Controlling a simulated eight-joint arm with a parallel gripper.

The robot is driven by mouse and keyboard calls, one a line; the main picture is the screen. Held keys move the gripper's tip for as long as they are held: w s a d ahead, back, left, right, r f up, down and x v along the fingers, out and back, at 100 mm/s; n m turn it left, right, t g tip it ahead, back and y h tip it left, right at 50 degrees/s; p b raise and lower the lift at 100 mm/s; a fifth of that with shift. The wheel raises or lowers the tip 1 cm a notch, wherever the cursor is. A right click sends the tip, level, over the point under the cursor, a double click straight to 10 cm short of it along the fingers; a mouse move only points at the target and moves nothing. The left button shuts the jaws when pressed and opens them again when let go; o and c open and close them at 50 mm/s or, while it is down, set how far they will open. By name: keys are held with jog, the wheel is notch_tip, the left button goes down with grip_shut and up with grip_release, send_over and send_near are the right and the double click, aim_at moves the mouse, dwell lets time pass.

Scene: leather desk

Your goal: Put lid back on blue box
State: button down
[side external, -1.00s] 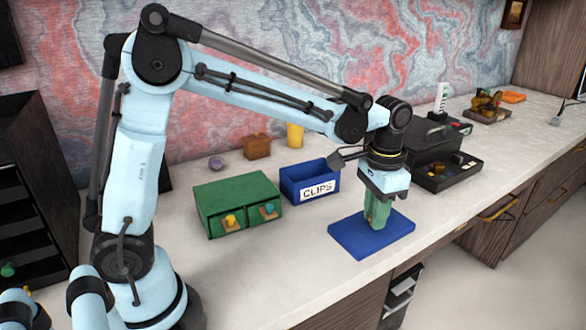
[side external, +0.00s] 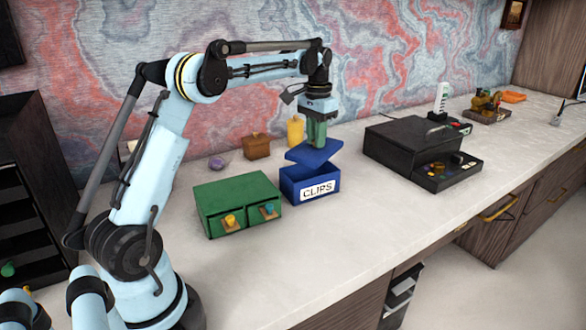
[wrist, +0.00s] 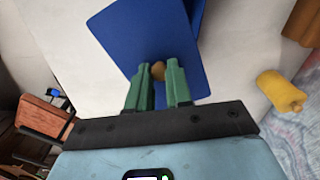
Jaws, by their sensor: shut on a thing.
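The blue box (side external: 311,189) with a CLIPS label stands on the desk right of the green drawer unit in the side external view. The flat blue lid (side external: 313,152) is held a little above the box, rotated and tilted relative to it. The lid also fills the top middle of the wrist view (wrist: 135,45), where a small brown knob (wrist: 158,70) sits between the green fingertips. My gripper (side external: 316,144) is shut on the lid's knob. In the wrist view, a strip of blue behind the lid (wrist: 192,10) appears to be the box, mostly hidden.
The green drawer unit (side external: 238,203) is close on the left. A brown pot (side external: 256,147), a yellow bottle (side external: 296,131) and a purple round object (side external: 216,163) stand behind. A black drawer case (side external: 405,143) is to the right. The desk front is clear.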

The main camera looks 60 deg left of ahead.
jog(key=shift+s+a, duration=0.15)
jog(key=shift+a, duration=0.7)
jog(key=shift+f, duration=3.15)
jog(key=shift+f, duration=0.15)
jog(key=c, duration=1)
grip_release()
jog(key=shift+o, duration=0.7)
jog(key=o, duration=0.4)
